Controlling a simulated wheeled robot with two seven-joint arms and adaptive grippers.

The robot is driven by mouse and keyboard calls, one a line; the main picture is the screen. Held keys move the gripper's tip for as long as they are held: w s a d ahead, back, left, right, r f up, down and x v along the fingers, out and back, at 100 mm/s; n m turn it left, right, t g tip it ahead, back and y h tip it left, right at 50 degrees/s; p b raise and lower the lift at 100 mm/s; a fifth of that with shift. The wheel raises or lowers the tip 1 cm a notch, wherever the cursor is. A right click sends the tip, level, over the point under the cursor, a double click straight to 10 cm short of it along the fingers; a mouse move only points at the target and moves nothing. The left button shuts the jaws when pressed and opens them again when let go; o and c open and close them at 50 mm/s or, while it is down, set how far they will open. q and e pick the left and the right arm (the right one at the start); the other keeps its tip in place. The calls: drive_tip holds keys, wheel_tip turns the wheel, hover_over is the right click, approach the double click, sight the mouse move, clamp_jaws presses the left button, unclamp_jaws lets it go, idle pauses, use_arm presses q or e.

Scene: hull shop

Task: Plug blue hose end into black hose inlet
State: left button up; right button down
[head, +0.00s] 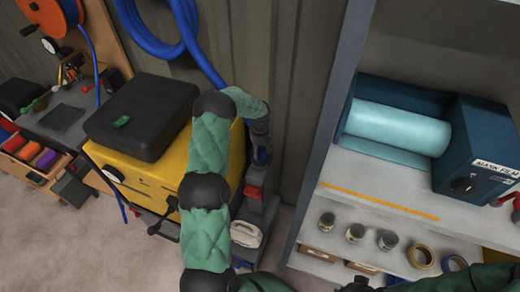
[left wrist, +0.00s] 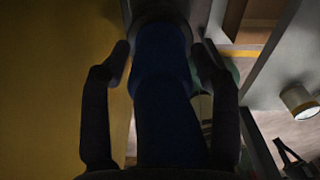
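My left gripper (head: 258,162) points down beside the right side of the yellow machine (head: 227,160). In the left wrist view its two dark fingers (left wrist: 164,55) close on both sides of the blue hose end (left wrist: 163,75). The blue end also shows at the gripper in the head view (head: 262,155). Its far end meets a dark round fitting (left wrist: 160,10), likely the black inlet. I cannot tell whether it is inside or only against it. Dark parts of what seems my right gripper (head: 358,285) show at the bottom edge; its fingers are unclear.
Blue hose coils (head: 150,40) hang on the wall behind. A black case (head: 143,115) sits on the yellow machine. A grey unit with a red part (head: 254,192) stands below my left gripper. A shelf (head: 350,185) with a blue film box, jars and tape rolls is at right.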

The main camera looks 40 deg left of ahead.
use_arm(q)
drive_tip(key=shift+o, duration=0.2)
drive_tip(key=shift+r, duration=0.1)
wheel_tip(320, 180, up, 12)
idle(0.6)
idle(0.5)
